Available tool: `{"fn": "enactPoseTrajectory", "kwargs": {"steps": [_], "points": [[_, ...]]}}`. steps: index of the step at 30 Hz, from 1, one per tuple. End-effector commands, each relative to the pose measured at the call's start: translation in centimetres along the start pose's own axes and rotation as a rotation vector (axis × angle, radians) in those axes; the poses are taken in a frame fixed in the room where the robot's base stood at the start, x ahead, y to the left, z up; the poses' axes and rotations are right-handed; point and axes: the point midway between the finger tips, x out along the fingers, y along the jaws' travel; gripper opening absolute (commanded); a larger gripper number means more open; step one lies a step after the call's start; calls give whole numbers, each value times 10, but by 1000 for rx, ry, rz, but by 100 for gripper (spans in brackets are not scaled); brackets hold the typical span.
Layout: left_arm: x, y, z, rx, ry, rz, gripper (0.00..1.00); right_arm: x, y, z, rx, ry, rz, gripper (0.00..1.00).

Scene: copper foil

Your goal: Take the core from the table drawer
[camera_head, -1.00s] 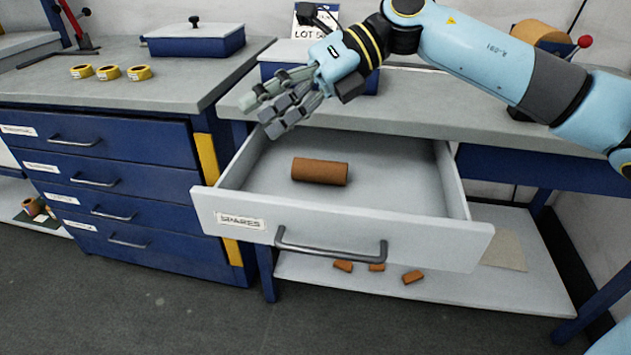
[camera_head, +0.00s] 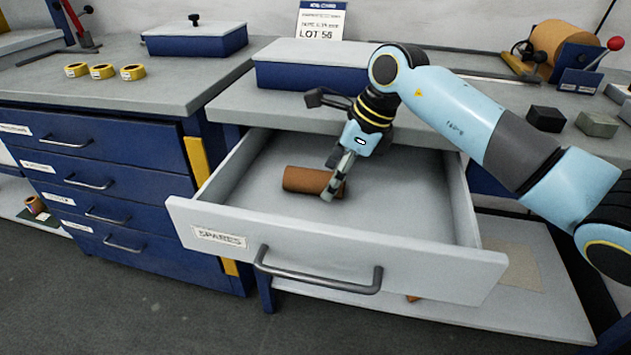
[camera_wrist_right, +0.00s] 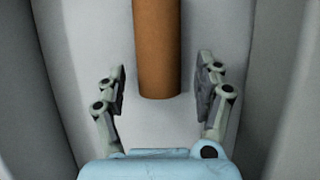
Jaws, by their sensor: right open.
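The core, a brown cylinder (camera_head: 303,179), lies on its side on the floor of the open table drawer, whose front panel (camera_head: 330,245) carries a "SPARES" label. My right gripper (camera_head: 335,188) is down inside the drawer at the core's right end and hides part of that end. In the right wrist view the gripper (camera_wrist_right: 162,88) is open, its fingers apart on either side of the core's near end (camera_wrist_right: 157,60), with a gap visible on both sides. My left gripper is not in view.
The drawer has raised side walls and a front handle (camera_head: 315,278). A blue box with a pale lid (camera_head: 310,76) stands on the tabletop behind. Dark and grey blocks (camera_head: 546,118) lie at the right, near a roll machine (camera_head: 565,45). A drawer cabinet (camera_head: 95,185) stands at the left.

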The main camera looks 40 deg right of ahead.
Motion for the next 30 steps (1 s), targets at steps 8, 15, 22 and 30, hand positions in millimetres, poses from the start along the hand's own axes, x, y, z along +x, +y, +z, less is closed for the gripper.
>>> {"fn": "enactPoseTrajectory", "kwargs": {"steps": [8,15,22,30], "points": [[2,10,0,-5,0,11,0,17,1,44,0,-6,2,70],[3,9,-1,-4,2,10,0,30,1,45,0,-1,1,70],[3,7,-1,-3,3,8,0,30,1,45,0,-2,1,58],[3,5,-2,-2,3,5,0,30,0,45,0,-2,1,23]]}}
